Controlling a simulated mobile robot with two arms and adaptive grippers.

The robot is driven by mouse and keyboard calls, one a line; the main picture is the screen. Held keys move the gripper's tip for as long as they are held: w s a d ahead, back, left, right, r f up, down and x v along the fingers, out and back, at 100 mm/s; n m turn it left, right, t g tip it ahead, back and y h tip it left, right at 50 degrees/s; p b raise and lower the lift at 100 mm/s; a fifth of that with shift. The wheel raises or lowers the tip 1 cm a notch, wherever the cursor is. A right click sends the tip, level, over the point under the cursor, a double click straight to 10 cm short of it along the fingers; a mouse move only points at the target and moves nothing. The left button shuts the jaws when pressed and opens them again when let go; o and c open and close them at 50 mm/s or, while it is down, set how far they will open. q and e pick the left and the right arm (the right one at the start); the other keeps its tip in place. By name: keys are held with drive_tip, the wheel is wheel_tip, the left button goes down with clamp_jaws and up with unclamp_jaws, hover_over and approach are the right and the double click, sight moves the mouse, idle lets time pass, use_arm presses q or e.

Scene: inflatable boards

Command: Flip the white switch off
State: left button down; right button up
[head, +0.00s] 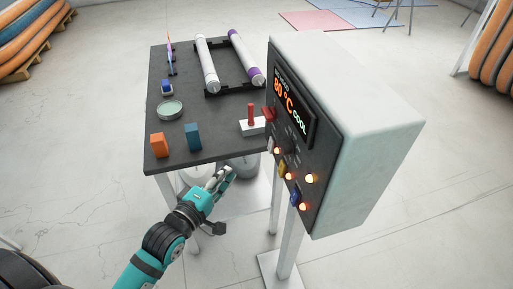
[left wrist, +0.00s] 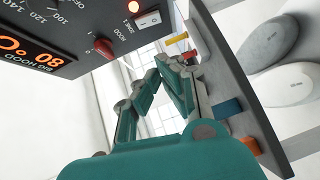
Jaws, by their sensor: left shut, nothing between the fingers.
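The white switch (left wrist: 148,18) is a rocker on the dark front of the control box (head: 375,125), beside a lit orange lamp (left wrist: 133,6). In the left wrist view it is at the top, beyond my fingertips and apart from them. In the head view it is small and hard to make out at the panel's left edge. My left gripper (head: 226,174) is shut and empty, in front of the table's near edge and left of the panel. Its fingers also show in the left wrist view (left wrist: 170,65). My right gripper is not in view.
The panel also bears a red knob (left wrist: 104,47), a yellow switch (head: 283,167), a blue switch (head: 295,198) and a lit display (head: 291,103).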

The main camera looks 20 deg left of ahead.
use_arm(q)
drive_tip(key=shift+r, duration=0.1)
drive_tip(key=p, duration=0.2)
approach(271, 145)
drive_tip(key=w+a+f, duration=0.1)
drive_tip(key=w+a, duration=0.3)
drive_tip(key=w, duration=0.1)
drive_tip(key=w+d, duration=0.1)
drive_tip(key=w+d+f+p, duration=0.1)
drive_tip(key=d, duration=0.1)
drive_tip(key=shift+w, duration=0.2)
drive_tip(key=shift+f, duration=0.1)
